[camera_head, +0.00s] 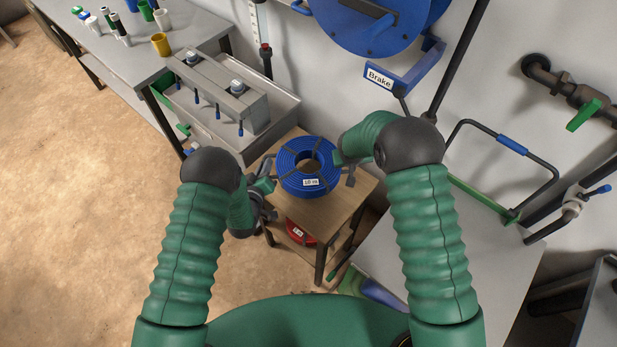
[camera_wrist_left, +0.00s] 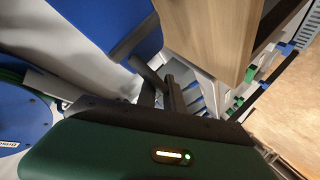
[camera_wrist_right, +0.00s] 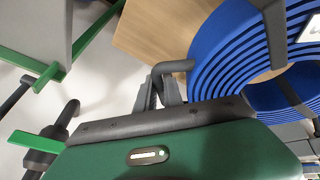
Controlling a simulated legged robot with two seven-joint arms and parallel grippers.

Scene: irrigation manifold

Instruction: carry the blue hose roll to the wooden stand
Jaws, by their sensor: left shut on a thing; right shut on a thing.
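The blue hose roll (camera_head: 293,184), with dark straps and a white length label, is level over the top of the wooden stand (camera_head: 345,197). I cannot tell whether it touches the wood. My left gripper (camera_head: 268,176) is shut on its left side, and my right gripper (camera_head: 346,170) is shut on its right side. In the right wrist view the roll (camera_wrist_right: 225,50) lies beyond the grey fingers (camera_wrist_right: 168,85), with the wooden top (camera_wrist_right: 155,30) under it. The left wrist view shows a blue part of the roll (camera_wrist_left: 115,25) close by the fingers (camera_wrist_left: 170,92).
A red roll (camera_head: 300,232) sits on the stand's lower shelf. A grey sink unit (camera_head: 225,110) stands behind left, and a grey bench (camera_head: 180,30) with fittings is at the upper left. A blue reel (camera_head: 365,20) hangs on the wall. A pale table (camera_head: 440,255) is at right.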

